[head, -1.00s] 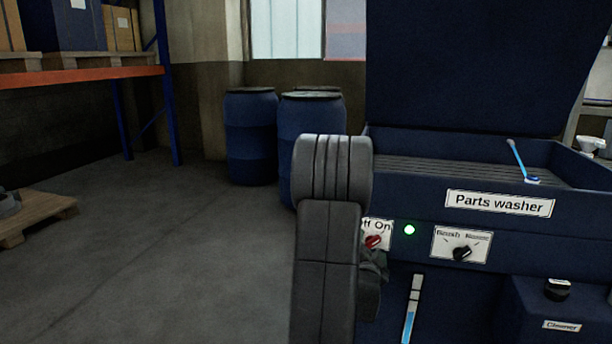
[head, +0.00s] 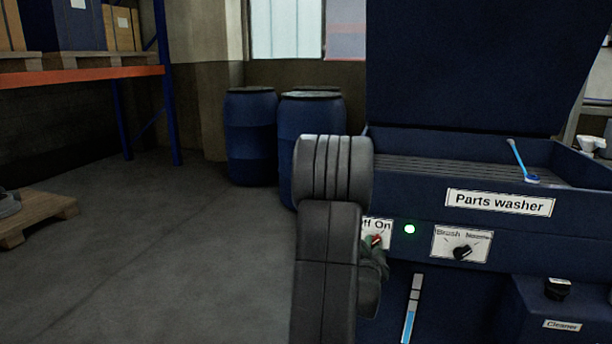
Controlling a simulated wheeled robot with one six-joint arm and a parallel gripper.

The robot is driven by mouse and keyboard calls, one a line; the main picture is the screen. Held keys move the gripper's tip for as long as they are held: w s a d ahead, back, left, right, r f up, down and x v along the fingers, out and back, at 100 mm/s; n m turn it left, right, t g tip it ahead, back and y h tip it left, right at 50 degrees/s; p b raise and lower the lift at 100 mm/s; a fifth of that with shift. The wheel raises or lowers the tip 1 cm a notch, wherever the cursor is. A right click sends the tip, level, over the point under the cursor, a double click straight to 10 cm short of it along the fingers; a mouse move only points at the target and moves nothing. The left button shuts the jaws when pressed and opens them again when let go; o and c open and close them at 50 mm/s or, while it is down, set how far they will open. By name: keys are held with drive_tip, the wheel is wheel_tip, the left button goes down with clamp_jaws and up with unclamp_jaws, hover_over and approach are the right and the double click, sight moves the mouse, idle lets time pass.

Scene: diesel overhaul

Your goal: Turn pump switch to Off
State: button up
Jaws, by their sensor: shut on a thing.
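The pump switch (head: 376,239) is a small red knob on a white "Off On" plate (head: 383,226) on the front of the blue parts washer (head: 420,205). My arm hides the left part of the plate. My gripper (head: 375,246) is at the knob, mostly hidden behind my arm, and it is shut on the knob. Only a little red shows, so I cannot tell exactly where the knob points. A green lamp (head: 409,229) right of the plate is lit.
A black brush/nozzle selector (head: 462,252) sits to the right. Below are a level gauge (head: 411,310) and a cleaner container (head: 560,310). A blue brush (head: 523,165) lies in the washer basin.

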drive_tip(key=n+b, duration=0.1)
drive_tip(key=n, duration=0.5)
drive_tip(key=n+b, duration=0.2)
drive_tip(key=n, duration=0.4)
drive_tip(key=n+b, duration=0.2)
drive_tip(key=n, duration=0.3)
drive_tip(key=shift+a+f+n, duration=0.1)
drive_tip(key=shift+a+n, duration=0.15)
drive_tip(key=shift+n, duration=0.15)
drive_tip(key=o, duration=1.5)
drive_tip(key=b+v, duration=0.2)
drive_tip(key=v, duration=0.5)
